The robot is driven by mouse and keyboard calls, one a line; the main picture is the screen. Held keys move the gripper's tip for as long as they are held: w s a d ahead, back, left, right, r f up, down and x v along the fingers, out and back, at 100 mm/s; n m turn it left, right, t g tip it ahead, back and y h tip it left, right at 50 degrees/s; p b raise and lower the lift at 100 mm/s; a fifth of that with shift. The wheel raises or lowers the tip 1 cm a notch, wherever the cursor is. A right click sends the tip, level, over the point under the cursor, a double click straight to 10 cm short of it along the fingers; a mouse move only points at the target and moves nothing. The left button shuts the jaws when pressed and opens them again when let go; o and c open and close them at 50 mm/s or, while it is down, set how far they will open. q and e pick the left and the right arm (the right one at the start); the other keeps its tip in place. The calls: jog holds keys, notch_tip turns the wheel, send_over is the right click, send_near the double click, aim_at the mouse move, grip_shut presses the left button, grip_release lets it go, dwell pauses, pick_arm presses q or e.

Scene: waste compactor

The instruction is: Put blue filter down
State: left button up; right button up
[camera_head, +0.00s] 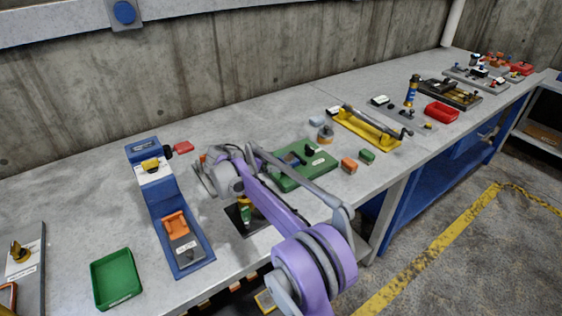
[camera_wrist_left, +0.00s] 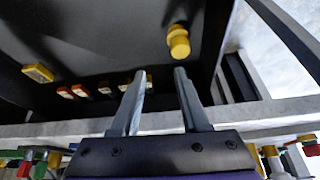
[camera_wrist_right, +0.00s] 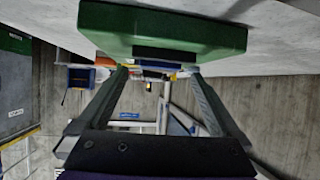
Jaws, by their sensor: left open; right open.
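A dark blue cylinder with a yellow band (camera_head: 411,92) stands upright far along the bench; I cannot tell whether it is the blue filter. A smaller green and yellow cylinder (camera_head: 245,211) stands on a black plate beside my right arm. My right gripper (camera_head: 207,178) is low over the bench, between the blue fixture and the green base, partly hidden by its own wrist. In the right wrist view its fingers (camera_wrist_right: 160,72) are apart, with nothing visible between them. My left gripper (camera_wrist_left: 160,72) is open and empty before a dark panel, outside the head view.
A long blue fixture (camera_head: 168,212) and an empty green tray (camera_head: 115,279) are at the left. A green base (camera_head: 301,166), a yellow fixture (camera_head: 365,127) and a red tray (camera_head: 441,112) stand to the right. A yellow knob (camera_wrist_left: 179,42) sticks out of the dark panel.

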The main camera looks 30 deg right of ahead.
jog(key=s+a, duration=0.1)
jog(key=a, duration=0.3)
jog(key=s+a, duration=0.1)
jog(key=a, duration=0.4)
jog(key=s+a, duration=0.1)
jog(key=a, duration=0.3)
jog(key=shift+a+r, duration=0.15)
jog(key=shift+r, duration=0.25)
